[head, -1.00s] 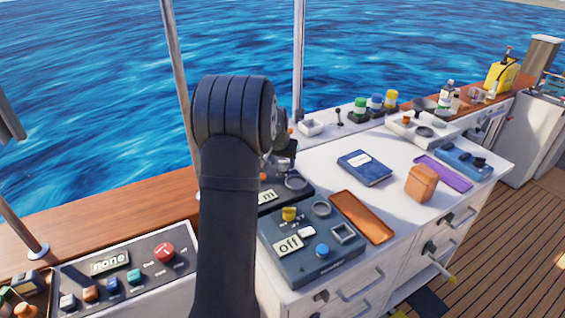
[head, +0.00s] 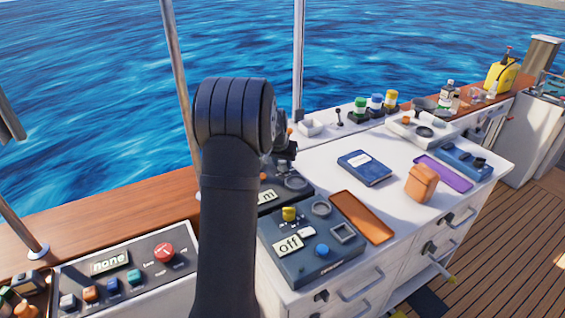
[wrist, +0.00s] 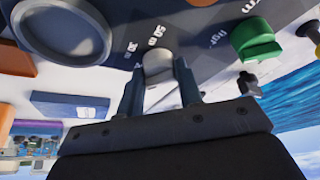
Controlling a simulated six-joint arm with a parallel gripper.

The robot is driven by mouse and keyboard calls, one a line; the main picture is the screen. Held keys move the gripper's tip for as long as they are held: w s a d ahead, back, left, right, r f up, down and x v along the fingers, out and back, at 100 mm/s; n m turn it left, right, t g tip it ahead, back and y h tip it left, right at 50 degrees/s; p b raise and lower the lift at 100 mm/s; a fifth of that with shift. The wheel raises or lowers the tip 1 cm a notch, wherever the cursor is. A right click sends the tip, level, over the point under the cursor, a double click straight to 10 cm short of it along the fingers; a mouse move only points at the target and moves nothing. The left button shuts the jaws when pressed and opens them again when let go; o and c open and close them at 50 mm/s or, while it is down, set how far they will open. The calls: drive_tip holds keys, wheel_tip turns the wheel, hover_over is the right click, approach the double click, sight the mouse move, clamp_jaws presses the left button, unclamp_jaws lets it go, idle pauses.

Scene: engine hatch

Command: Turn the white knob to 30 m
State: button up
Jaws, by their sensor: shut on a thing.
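The white knob (wrist: 158,62) sits on a dark panel (wrist: 185,22) in the wrist view. My gripper (wrist: 157,75) is shut on it, one finger on each side. Printed marks, apparently 30 m and 50 m, show beside the knob; where its pointer stands I cannot tell. In the head view my arm hides the knob and gripper. Part of the dark panel's display (head: 267,196), ending in "m", shows behind the arm.
A green knob (wrist: 252,38) and a round grey ring (wrist: 62,28) flank the white knob. In the head view, a panel reading "off" (head: 288,245) stands in front, beside an orange tray (head: 362,216). A panel reading "none" (head: 110,263) is at left.

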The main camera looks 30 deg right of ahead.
drive_tip(key=m+g, duration=0.1)
drive_tip(key=m, duration=0.1)
drive_tip(key=m+g, duration=0.1)
drive_tip(key=m, duration=0.2)
drive_tip(key=shift+w+a+h, duration=0.15)
drive_tip(key=shift+h, duration=0.25)
drive_tip(key=m+g, duration=0.1)
drive_tip(key=m, duration=0.2)
drive_tip(key=m+g, duration=0.1)
drive_tip(key=m, duration=0.2)
drive_tip(key=shift+w, duration=0.15)
drive_tip(key=o, duration=0.9)
drive_tip(key=shift+o, duration=0.2)
drive_tip(key=v, duration=1.7)
drive_tip(key=shift+w+a, duration=0.15)
drive_tip(key=shift+w, duration=0.1)
